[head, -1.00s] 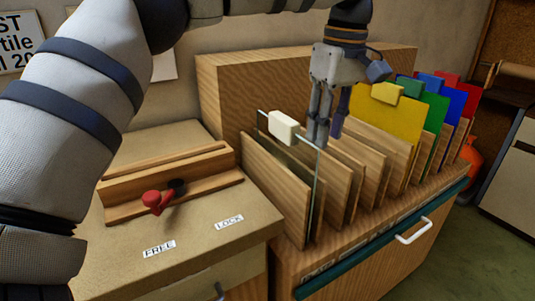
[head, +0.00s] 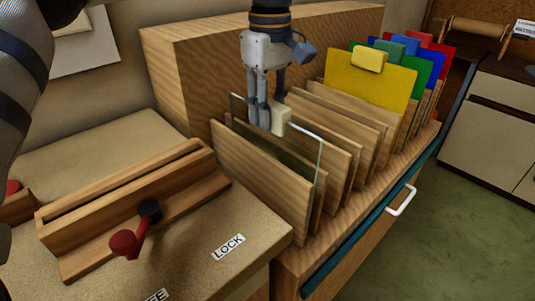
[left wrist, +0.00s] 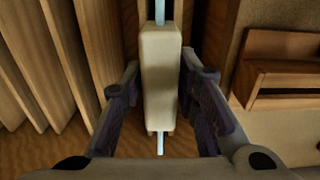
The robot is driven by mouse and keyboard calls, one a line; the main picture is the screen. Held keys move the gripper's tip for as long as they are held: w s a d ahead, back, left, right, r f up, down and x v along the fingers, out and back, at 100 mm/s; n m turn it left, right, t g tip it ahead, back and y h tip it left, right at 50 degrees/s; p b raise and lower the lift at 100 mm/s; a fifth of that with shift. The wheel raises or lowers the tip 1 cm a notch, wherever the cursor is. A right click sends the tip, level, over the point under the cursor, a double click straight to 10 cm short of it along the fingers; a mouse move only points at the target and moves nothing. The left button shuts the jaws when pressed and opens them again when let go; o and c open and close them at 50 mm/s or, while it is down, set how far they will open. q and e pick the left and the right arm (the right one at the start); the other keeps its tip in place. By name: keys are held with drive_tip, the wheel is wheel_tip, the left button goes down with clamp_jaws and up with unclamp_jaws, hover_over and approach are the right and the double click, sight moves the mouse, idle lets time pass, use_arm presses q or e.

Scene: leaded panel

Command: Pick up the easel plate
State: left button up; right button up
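The easel plate looks to be the clear glass sheet (head: 307,152) with a cream grip block (head: 280,119) on its top edge. It stands upright in the front slots of the wooden rack. My left gripper (head: 267,112) points down at the block. In the left wrist view the cream block (left wrist: 161,75) lies between the two fingers of my left gripper (left wrist: 163,100), with a gap on each side, so the gripper is open around it. The glass shows there only as a thin pale edge. My right gripper is not in view.
Wooden dividers (head: 262,182) stand close on both sides of the glass. Yellow (head: 371,87), green, blue and red sheets fill the far slots. At left, a slotted wooden holder (head: 130,195) with a red-knobbed lever (head: 126,243) sits on a bench beside a LOCK label (head: 229,247).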

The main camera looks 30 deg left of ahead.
sight(269, 133)
use_arm(q)
wheel_tip(269, 133, down, 6)
drive_tip(key=shift+r, duration=0.15)
drive_tip(key=shift+a, duration=0.1)
clamp_jaws()
drive_tip(key=shift+r, duration=0.2)
